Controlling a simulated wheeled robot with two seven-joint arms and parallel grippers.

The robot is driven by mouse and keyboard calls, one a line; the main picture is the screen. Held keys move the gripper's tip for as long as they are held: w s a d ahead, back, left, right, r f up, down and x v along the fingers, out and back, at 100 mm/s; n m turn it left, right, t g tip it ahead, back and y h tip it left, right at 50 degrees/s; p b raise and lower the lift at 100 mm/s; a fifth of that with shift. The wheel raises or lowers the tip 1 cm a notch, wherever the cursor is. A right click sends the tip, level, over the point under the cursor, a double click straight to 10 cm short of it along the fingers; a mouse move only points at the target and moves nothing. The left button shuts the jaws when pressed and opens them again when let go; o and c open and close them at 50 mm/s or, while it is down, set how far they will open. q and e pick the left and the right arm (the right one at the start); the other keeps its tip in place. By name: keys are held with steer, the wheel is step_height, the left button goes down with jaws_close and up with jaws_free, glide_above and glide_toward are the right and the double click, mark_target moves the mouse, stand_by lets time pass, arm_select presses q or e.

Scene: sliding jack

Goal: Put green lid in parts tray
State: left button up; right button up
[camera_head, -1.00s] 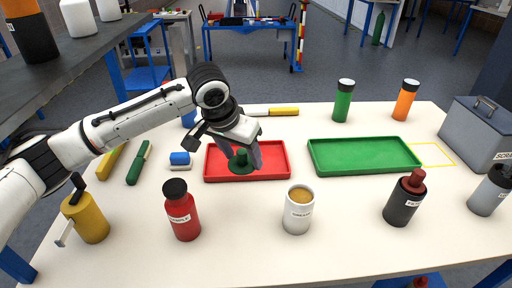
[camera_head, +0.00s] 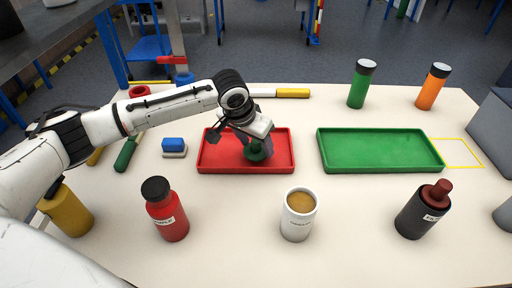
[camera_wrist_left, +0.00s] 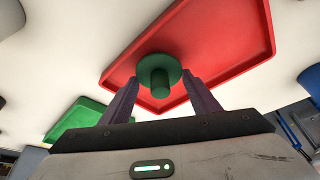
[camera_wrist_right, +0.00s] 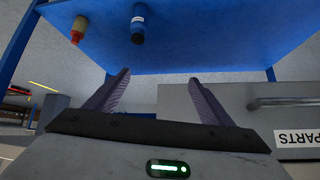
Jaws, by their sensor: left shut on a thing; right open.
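The green lid (camera_head: 256,152) is a round disc with a knob. It also shows in the left wrist view (camera_wrist_left: 160,80). My left gripper (camera_head: 258,147) is shut on it, within the outline of the red tray (camera_head: 222,165). Fingers partly hide the lid in the head view, and I cannot tell whether it touches the tray floor. A green tray (camera_head: 380,160) lies empty to the right. No PARTS label shows on either tray. My right gripper (camera_wrist_right: 160,84) is open and empty in its wrist view, away from the table top.
A red bottle (camera_head: 168,218), a cup (camera_head: 298,222) and a dark bottle (camera_head: 418,215) stand along the front. A green bottle (camera_head: 360,88) and an orange one (camera_head: 431,92) stand behind. The right wrist view shows a blue surface (camera_wrist_right: 190,38) and a grey part labelled PARTS (camera_wrist_right: 298,140).

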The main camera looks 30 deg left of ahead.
arm_select(q)
steer(key=shift+f, duration=0.8)
steer(key=shift+f, duration=0.15)
steer(key=o, duration=1)
steer(key=shift+w+r, duration=0.1)
steer(key=shift+r, duration=0.15)
steer(key=v, duration=1.2)
steer(key=shift+p, duration=0.35)
steer(key=shift+f, duration=0.1)
